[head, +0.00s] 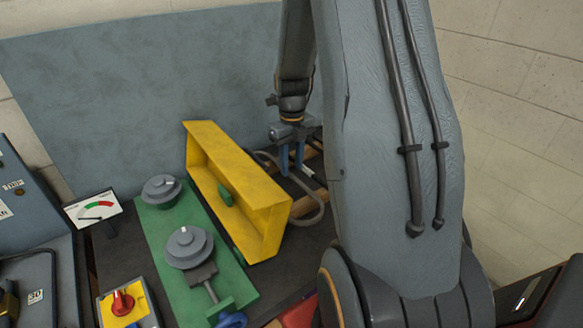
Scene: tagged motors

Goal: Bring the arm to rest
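My gripper (291,160) shows in the head view right of the yellow bracket, pointing down. Its two blue-grey fingers hang above some brown and grey items on the bench. I cannot tell whether the fingers are apart or closed on something. My large grey arm link crosses the middle of the view and hides part of the bench to the right of the gripper.
The yellow bracket (228,175) stands left of my gripper. A green plate (176,236) bears two grey round parts (189,247). A dial gauge (95,210) and a red knob (122,302) are at left. A grey panel (130,90) rises behind the bench.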

